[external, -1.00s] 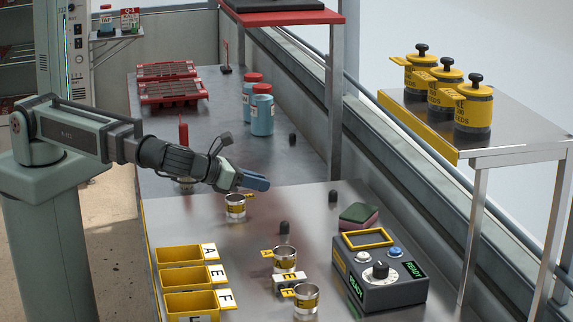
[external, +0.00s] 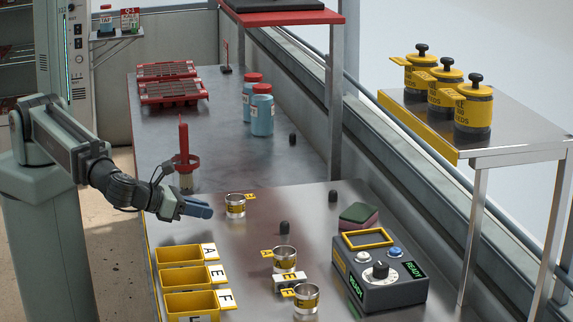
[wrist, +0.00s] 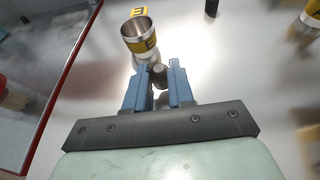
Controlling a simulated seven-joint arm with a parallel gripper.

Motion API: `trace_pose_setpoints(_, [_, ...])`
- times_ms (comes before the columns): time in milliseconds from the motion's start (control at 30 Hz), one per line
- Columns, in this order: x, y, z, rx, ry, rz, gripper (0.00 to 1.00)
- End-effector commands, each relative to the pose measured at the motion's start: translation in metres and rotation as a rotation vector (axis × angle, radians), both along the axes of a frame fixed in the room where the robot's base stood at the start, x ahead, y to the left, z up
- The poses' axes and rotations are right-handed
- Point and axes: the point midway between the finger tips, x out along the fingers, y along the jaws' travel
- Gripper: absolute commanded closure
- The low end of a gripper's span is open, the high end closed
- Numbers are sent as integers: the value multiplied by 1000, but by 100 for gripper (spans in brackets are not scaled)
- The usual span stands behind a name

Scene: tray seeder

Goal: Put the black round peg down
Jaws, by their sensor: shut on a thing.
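My gripper (external: 205,209) is over the left part of the steel table, just left of a metal cup with a yellow band (external: 235,208). In the wrist view its blue fingers (wrist: 158,82) are shut on the black round peg (wrist: 158,74), whose rounded end shows between the fingertips. In the external view the held peg is hidden by the fingers. The cup with its yellow tag (wrist: 141,35) stands just beyond the fingertips in the wrist view. I cannot tell whether the peg touches the table.
Other dark pegs stand on the table, one in the middle (external: 284,228), one further right (external: 333,196). Yellow bins (external: 185,252) stand at the front left, more cups (external: 306,300) at the front, a control box (external: 380,275) at right. A red-topped stand (external: 183,160) is behind my gripper.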

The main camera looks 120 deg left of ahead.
Motion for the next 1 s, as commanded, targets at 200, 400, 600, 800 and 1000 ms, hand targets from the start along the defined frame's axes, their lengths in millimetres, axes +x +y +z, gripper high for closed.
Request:
trace_pose_setpoints(200, [23,-5,3,-3,3,-82,100])
trace_pose_setpoints(400, [53,-11,9,-7,6,-178,100])
trace_pose_setpoints(600, [97,-18,23,-10,8,-317,100])
trace_pose_setpoints(800, [152,-24,53,-10,8,-496,100])
trace_pose_setpoints(1000, [178,-26,76,-4,1,-593,100])
